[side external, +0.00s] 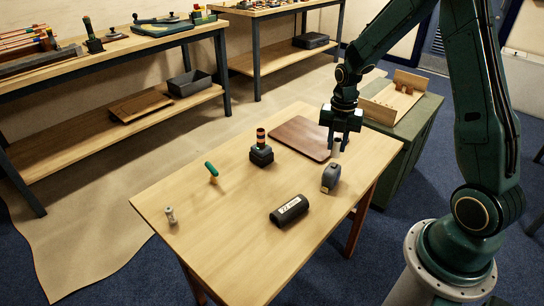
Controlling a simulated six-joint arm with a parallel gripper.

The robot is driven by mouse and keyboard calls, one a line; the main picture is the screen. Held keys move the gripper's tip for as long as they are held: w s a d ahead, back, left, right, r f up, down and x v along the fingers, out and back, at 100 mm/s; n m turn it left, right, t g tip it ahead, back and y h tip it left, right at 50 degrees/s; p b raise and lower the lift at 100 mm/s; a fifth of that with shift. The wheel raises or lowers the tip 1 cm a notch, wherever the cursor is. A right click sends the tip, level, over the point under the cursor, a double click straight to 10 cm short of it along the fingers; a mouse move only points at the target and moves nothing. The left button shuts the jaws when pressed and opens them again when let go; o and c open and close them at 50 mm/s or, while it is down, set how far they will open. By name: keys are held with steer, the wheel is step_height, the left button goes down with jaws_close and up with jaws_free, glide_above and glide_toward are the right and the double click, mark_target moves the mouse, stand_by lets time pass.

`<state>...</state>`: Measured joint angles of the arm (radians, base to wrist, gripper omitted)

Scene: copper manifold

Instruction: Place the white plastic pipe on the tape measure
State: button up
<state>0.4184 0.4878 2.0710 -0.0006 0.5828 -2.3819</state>
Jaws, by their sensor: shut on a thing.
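My gripper (336,142) points down above the right part of the wooden table, by the right edge of the brown board. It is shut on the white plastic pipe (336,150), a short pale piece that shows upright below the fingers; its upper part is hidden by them. The tape measure (331,178), a small grey-blue case, stands on the table just in front of and below the pipe in the picture. A gap shows between the pipe and the tape measure. I cannot tell how high the pipe is above the table.
The brown board (300,138) lies at the back of the table. A dark block with an orange-striped top (261,149), a green-handled tool (212,172), a small metallic cylinder (170,215) and a black labelled cylinder (289,210) stand or lie apart. The table's front left is mostly clear.

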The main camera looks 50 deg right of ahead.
mark_target(337, 142)
steer(key=shift+f, duration=2.15)
steer(key=shift+f, duration=0.15)
steer(key=o, duration=1)
steer(key=shift+c, duration=0.2)
step_height(337, 142, up, 12)
steer(key=shift+f, duration=0.25)
steer(key=shift+r, duration=0.45)
